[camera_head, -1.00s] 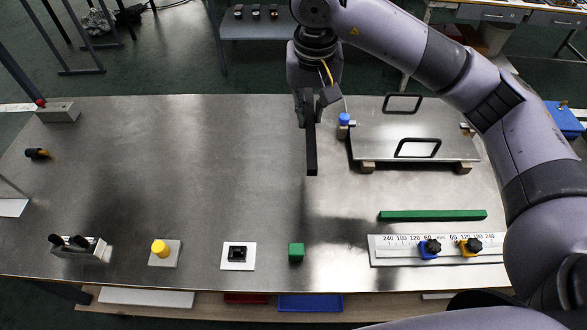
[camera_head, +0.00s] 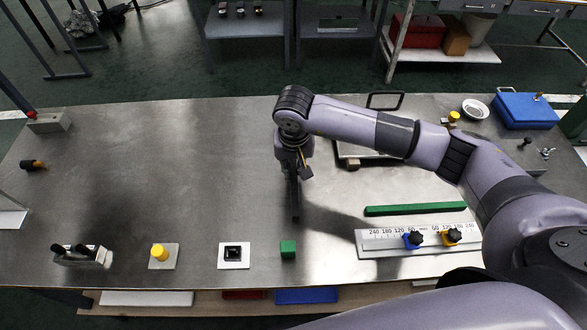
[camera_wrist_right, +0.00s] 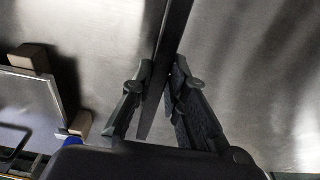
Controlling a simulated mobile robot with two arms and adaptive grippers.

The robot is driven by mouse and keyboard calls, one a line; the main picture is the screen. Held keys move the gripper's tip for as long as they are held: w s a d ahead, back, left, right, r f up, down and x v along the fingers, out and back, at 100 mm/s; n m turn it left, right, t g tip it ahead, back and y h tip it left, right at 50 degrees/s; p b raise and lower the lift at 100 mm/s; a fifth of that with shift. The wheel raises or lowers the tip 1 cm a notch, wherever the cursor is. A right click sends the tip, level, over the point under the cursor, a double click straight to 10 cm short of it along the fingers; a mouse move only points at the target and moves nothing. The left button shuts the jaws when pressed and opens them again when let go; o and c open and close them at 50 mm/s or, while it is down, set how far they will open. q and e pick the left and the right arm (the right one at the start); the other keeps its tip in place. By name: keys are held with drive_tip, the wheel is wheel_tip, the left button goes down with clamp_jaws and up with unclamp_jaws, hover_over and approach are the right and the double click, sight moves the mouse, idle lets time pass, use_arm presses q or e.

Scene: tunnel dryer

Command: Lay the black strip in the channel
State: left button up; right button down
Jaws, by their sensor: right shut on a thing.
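My right gripper (camera_head: 298,172) is shut on the black strip (camera_head: 296,205) over the middle of the metal table. The strip hangs nearly upright in the picture, its lower end pointing to the near edge; whether it touches the table I cannot tell. In the right wrist view the strip (camera_wrist_right: 172,40) runs between the two fingers of the gripper (camera_wrist_right: 158,80). A pale scale fixture (camera_head: 385,244) with a blue and a yellow black-knobbed stop lies at the near right, right of the gripper. I cannot clearly make out a channel. My left gripper is not in view.
A green bar (camera_head: 415,209) lies behind the scale fixture. The left middle of the table is clear.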

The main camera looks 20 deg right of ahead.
drive_tip(key=shift+f, duration=1)
drive_tip(key=shift+f, duration=0.2)
drive_tip(key=c, duration=1.6)
unclamp_jaws()
drive_tip(key=shift+o, duration=0.2)
drive_tip(key=shift+r, duration=0.15)
